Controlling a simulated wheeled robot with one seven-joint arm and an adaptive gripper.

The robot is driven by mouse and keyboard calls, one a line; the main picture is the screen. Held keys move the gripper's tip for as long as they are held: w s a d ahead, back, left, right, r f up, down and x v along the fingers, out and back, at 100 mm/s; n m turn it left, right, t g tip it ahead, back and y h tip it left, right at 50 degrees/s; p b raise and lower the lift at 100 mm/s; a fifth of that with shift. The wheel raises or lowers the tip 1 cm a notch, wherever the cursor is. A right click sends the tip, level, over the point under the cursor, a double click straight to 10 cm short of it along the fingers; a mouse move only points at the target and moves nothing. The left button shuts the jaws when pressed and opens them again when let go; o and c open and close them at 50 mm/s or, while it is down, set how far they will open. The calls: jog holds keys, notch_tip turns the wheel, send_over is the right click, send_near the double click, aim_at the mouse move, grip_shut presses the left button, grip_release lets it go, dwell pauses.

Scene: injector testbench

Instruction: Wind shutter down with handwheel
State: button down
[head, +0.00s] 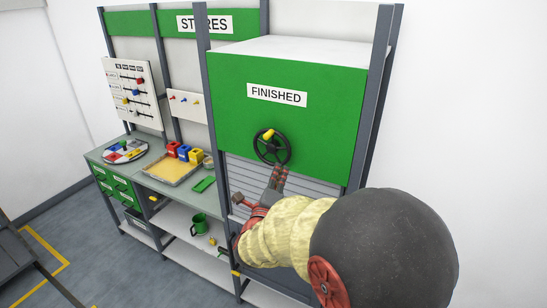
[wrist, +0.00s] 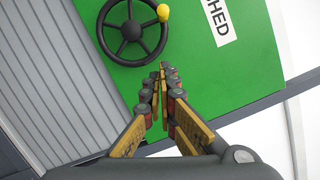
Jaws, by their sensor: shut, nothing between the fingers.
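The handwheel (head: 271,147) is a black spoked wheel on the green panel marked FINISHED. Its yellow knob (head: 268,134) is at the top of the rim in the head view. The wheel also shows in the wrist view (wrist: 129,51), with the knob (wrist: 163,12) at its upper right. The grey slatted shutter (head: 240,172) shows below the green panel. My gripper (head: 280,172) is in front of the panel, just below the wheel in the head view. In the wrist view its fingertips (wrist: 161,72) are together and empty, beside the wheel and apart from the knob.
The green panel (head: 228,87) sits between grey posts. To the left, a bench holds a tray of yellow material (head: 172,169), small coloured bins (head: 183,152) and a round coloured tray (head: 125,151).

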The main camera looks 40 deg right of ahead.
aim_at(276, 135)
jog(key=shift+w+d+r+p, duration=0.45)
jog(key=shift+w+d, duration=0.5)
jog(key=shift+w, duration=0.55)
jog(key=shift+w+d+r+p, duration=0.4)
jog(key=shift+w+d, duration=0.6)
jog(key=shift+w, duration=0.55)
jog(key=shift+w+d+r+p, duration=0.45)
jog(key=shift+w+d, duration=0.5)
jog(key=shift+w, duration=0.55)
jog(key=shift+w+a+r, duration=0.25)
jog(key=shift+w+r, duration=0.2)
jog(key=shift+w, duration=0.1)
